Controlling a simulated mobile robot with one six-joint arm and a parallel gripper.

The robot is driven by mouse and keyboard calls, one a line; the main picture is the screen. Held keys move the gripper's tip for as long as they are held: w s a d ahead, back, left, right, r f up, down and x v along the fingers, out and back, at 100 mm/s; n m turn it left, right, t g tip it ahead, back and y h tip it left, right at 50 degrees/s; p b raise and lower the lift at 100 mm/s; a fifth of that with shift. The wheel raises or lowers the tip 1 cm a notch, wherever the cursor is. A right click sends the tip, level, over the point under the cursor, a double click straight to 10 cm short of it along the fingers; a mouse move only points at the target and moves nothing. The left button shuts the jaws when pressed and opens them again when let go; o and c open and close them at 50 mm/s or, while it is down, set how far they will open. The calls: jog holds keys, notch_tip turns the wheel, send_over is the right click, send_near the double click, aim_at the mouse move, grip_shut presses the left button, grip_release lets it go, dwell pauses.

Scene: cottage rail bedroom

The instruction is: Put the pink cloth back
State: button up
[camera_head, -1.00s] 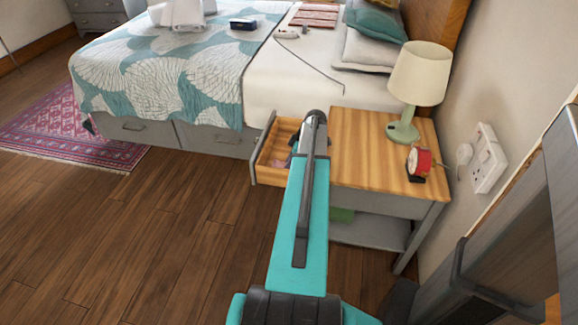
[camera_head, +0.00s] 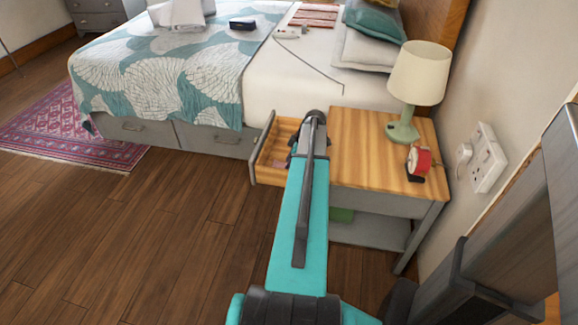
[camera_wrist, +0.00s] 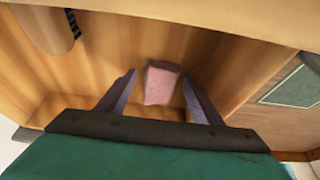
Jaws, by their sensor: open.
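The pink cloth (camera_wrist: 161,82) lies as a small folded piece on the wooden floor of the open drawer (camera_wrist: 90,75) in the wrist view. My gripper (camera_wrist: 158,88) is open, with one finger to each side of the cloth in that view. Whether the fingers touch it cannot be told. In the head view the drawer (camera_head: 262,158) is pulled out from the nightstand (camera_head: 365,150), and my arm reaches over it. A small pink patch of the cloth (camera_head: 279,165) shows there beside my arm, which hides most of the drawer's right part.
A lamp (camera_head: 418,80) and a red alarm clock (camera_head: 420,160) stand on the nightstand top. The bed (camera_head: 300,85) is just behind the drawer. A dark handle-like bar (camera_head: 462,270) is at the lower right.

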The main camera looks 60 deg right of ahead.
jog(key=p+v, duration=0.1)
jog(key=v, duration=1.1)
jog(key=shift+r, duration=0.2)
jog(key=shift+w, duration=0.2)
dwell(0.3)
